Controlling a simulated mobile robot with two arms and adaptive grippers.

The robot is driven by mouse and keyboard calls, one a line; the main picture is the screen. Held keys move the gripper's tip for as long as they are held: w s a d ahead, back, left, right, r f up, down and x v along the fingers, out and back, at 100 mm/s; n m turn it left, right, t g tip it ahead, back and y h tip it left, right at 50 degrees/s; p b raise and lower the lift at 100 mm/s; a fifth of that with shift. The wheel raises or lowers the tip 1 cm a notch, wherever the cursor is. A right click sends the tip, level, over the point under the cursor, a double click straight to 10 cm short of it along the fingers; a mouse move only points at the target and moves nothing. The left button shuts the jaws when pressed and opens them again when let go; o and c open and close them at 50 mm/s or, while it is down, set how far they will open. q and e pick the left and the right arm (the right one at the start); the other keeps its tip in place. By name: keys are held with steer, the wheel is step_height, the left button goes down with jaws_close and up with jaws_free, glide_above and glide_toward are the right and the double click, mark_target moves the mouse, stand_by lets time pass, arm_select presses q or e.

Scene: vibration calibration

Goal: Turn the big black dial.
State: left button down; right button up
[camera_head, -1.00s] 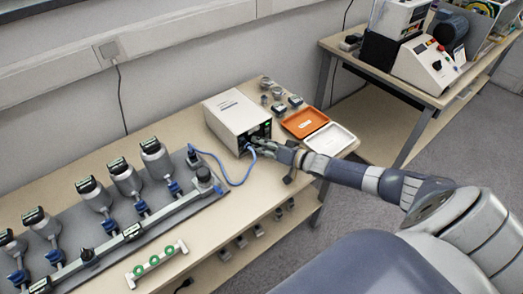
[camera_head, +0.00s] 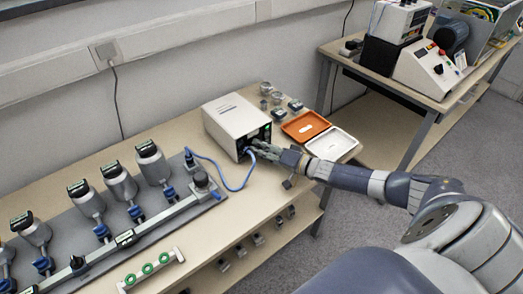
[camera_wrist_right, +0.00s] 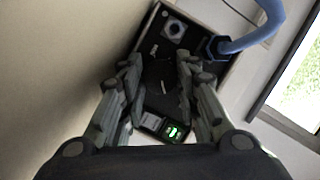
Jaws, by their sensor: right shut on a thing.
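The white box-shaped device (camera_head: 238,112) stands on the bench, with its dark front panel facing my right arm. My right gripper (camera_head: 259,149) is at this panel and hides much of it in the head view. In the right wrist view, the big black dial (camera_wrist_right: 160,88) sits on the black panel between the two fingers of my right gripper (camera_wrist_right: 158,78). The fingers are shut on the dial, one on each side. A small lit green display (camera_wrist_right: 174,131) shows below the dial. My left gripper is not in view.
A blue cable (camera_head: 231,187) runs from the panel across the bench. An orange tray (camera_head: 306,126) and a white tray (camera_head: 332,144) lie right of the device. A grey rig with several metal cylinders (camera_head: 120,182) fills the bench's left side.

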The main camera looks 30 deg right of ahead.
steer(key=o, duration=0.8)
steer(key=v, duration=1.2)
steer(key=shift+s+f, duration=0.1)
